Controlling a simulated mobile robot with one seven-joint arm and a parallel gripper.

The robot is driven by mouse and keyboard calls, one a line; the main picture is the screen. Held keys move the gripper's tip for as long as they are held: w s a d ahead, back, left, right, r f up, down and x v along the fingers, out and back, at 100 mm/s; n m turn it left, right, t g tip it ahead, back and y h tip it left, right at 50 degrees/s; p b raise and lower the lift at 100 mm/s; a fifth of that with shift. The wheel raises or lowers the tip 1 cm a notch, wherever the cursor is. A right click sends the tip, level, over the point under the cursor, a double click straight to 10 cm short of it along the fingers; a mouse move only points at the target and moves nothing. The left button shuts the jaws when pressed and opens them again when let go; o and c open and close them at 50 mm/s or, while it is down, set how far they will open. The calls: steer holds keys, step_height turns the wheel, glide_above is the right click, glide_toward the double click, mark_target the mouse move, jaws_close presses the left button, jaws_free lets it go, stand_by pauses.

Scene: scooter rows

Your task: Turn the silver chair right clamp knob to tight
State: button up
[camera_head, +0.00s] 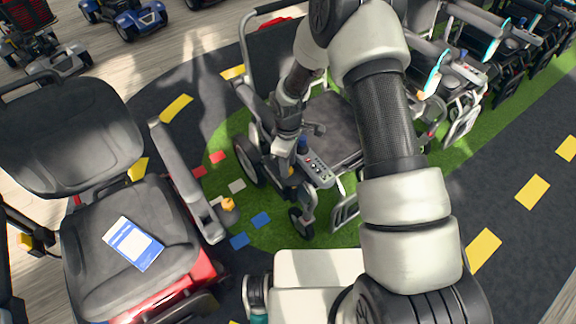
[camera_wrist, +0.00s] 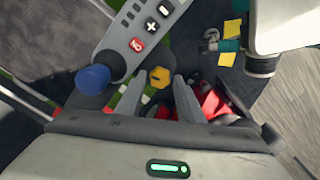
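The silver chair (camera_head: 331,122) stands in the middle of the head view, partly hidden by my arm. Its control panel (camera_head: 316,168) is on the armrest near my gripper. It also shows in the wrist view (camera_wrist: 140,38), with a blue joystick ball (camera_wrist: 93,78). A yellow clamp knob (camera_wrist: 160,77) shows beside the panel, in line with the gap between my fingertips. A small patch of the knob (camera_head: 292,171) shows in the head view. My gripper (camera_wrist: 159,82) is open, its fingers apart. I cannot tell whether they touch the knob.
A red scooter with a black seat (camera_head: 122,242) stands at the left, with a blue-and-white card (camera_head: 133,243) on it. More folded chairs stand in a row at the upper right. Small coloured blocks (camera_head: 239,241) lie on the floor between scooter and chair. The dark lane at the right is clear.

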steer(key=shift+f, duration=0.35)
steer(key=c, duration=0.8)
